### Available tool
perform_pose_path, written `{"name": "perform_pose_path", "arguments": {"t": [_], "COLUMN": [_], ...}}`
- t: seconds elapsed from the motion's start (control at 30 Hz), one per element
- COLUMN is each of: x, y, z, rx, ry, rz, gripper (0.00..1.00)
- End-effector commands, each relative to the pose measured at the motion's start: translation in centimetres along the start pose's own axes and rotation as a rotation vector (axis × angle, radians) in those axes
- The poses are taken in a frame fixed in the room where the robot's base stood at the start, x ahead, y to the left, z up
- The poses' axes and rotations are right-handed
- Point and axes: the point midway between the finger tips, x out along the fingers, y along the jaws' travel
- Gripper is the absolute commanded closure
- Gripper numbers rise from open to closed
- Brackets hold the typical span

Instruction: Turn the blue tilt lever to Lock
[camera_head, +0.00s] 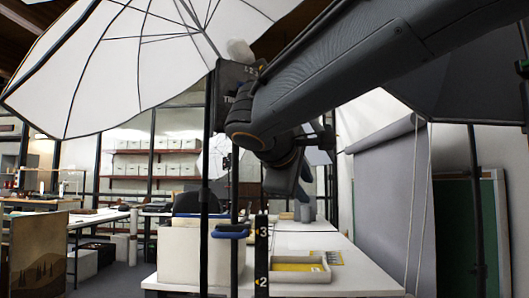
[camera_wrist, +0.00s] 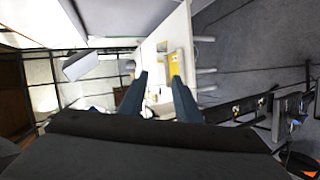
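A blue lever-like handle (camera_head: 231,232) sits low on the dark upright stand in the head view, left of a black scale with yellow numbers. Higher on the stand is a dark block (camera_head: 234,88) with pale lettering, partly covered by my arm. No Lock mark can be read. In the wrist view my gripper (camera_wrist: 159,76) is open, with two dark blue-grey fingers apart and nothing between them. In the head view my arm's end hangs above and right of the blue handle, apart from it in the picture; the fingertips are not clear there.
A pale archival box (camera_head: 185,255) stands behind the stand. A tray with yellow contents (camera_head: 326,274) lies on the white table (camera_head: 345,262). A large white umbrella (camera_head: 110,75) hangs upper left. The black numbered scale (camera_head: 262,262) stands close right of the handle.

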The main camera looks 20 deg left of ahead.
Motion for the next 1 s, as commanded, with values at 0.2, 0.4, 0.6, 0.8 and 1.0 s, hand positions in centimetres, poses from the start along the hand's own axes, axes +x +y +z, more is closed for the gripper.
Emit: {"name": "perform_pose_path", "arguments": {"t": [0.2, 0.4, 0.6, 0.8, 1.0], "x": [-11.5, -17.7, -17.4, -14.7, -12.7], "y": [9.8, 14.1, 15.7, 17.1, 18.3], "z": [-7.7, -8.9, -9.2, -9.9, -10.4], "rx": [-0.017, 0.013, 0.018, 0.018, 0.017], "ry": [0.172, 0.225, 0.228, 0.226, 0.229], "rz": [0.345, 0.495, 0.519, 0.516, 0.516], "gripper": [0.7, 0.7, 0.7, 0.7, 0.7]}}
